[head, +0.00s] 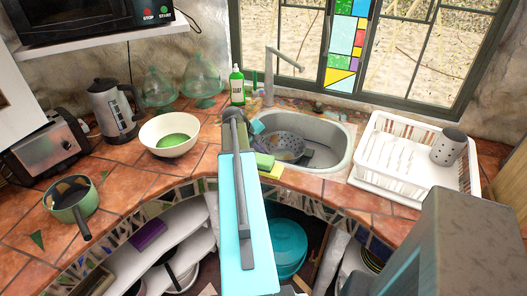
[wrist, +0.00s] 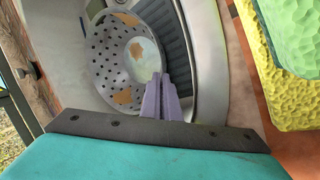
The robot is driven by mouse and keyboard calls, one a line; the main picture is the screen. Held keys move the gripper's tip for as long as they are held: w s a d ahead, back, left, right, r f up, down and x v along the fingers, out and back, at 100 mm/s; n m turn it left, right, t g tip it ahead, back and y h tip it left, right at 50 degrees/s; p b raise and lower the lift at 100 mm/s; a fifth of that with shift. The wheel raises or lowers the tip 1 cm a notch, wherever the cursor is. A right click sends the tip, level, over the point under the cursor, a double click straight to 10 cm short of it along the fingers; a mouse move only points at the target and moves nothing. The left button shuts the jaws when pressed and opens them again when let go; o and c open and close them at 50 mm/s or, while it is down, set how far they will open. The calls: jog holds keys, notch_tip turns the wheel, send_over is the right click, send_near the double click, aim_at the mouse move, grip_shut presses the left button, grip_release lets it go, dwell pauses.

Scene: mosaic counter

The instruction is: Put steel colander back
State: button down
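The steel colander (head: 286,146) sits in the sink (head: 335,155), in its left part. It is a round grey bowl with many holes and looks tilted. In the wrist view the colander (wrist: 108,62) fills the upper middle, with orange-brown patches inside. My gripper (wrist: 160,78) points into the sink with its two purple-grey fingers close together. The fingertips overlap the colander's lower right side in that view; I cannot tell whether they touch it. I see nothing clearly held between them. In the head view my arm largely hides the gripper at the sink's left edge.
Green (wrist: 293,35) and yellow (wrist: 262,75) sponges lie by the sink's front left edge. A white dish rack (head: 400,165) with a grey perforated holder (head: 447,147) stands right. A faucet (head: 270,75) and green soap bottle (head: 237,86) stand behind. A cream bowl (head: 160,145) is left.

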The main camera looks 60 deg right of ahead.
jog(key=shift+f, duration=0.1)
jog(key=c, duration=2.3)
grip_release()
jog(key=shift+r, duration=0.2)
jog(key=shift+b+v, duration=1.05)
jog(key=shift+v, duration=4.95)
jog(key=shift+a+f, duration=0.1)
